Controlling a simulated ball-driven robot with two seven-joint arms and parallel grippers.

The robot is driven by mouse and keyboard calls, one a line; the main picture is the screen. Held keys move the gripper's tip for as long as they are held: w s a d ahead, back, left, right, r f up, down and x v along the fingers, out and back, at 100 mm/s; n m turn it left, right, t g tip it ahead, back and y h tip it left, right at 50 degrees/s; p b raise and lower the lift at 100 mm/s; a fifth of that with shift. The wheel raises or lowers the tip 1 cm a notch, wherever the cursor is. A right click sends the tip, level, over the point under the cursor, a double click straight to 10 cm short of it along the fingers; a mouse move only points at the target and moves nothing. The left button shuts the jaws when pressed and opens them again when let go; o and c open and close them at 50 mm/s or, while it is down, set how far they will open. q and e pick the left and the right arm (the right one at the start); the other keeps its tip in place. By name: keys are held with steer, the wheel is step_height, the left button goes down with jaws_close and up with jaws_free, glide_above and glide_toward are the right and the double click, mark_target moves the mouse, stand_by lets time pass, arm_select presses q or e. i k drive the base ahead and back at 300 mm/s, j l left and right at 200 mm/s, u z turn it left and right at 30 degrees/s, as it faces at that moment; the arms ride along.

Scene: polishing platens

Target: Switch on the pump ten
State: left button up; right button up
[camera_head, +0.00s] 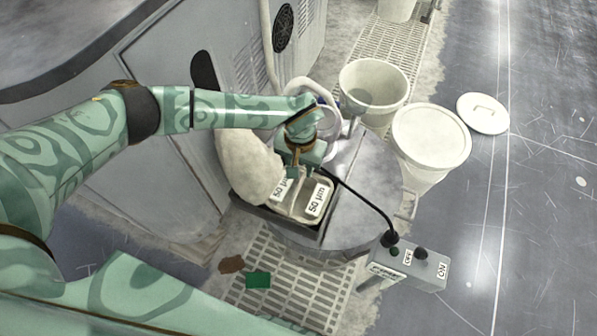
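The grey pump control box (408,268) stands at the lower right on a thin support. My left gripper (303,172) points down over a tray with pale items labelled 50 µm (318,200), up and left of the box. Its fingers look apart, with nothing clearly held between them. My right gripper is not in view.
A black cable (364,198) runs to the box. Two pale buckets (374,80) (431,140) and a lid (483,113) are behind. A green piece (258,280) lies on the grating. Floor right of the box is clear.

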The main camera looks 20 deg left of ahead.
mark_target(420, 252)
steer(key=z, duration=0.7)
steer(key=k, duration=0.5)
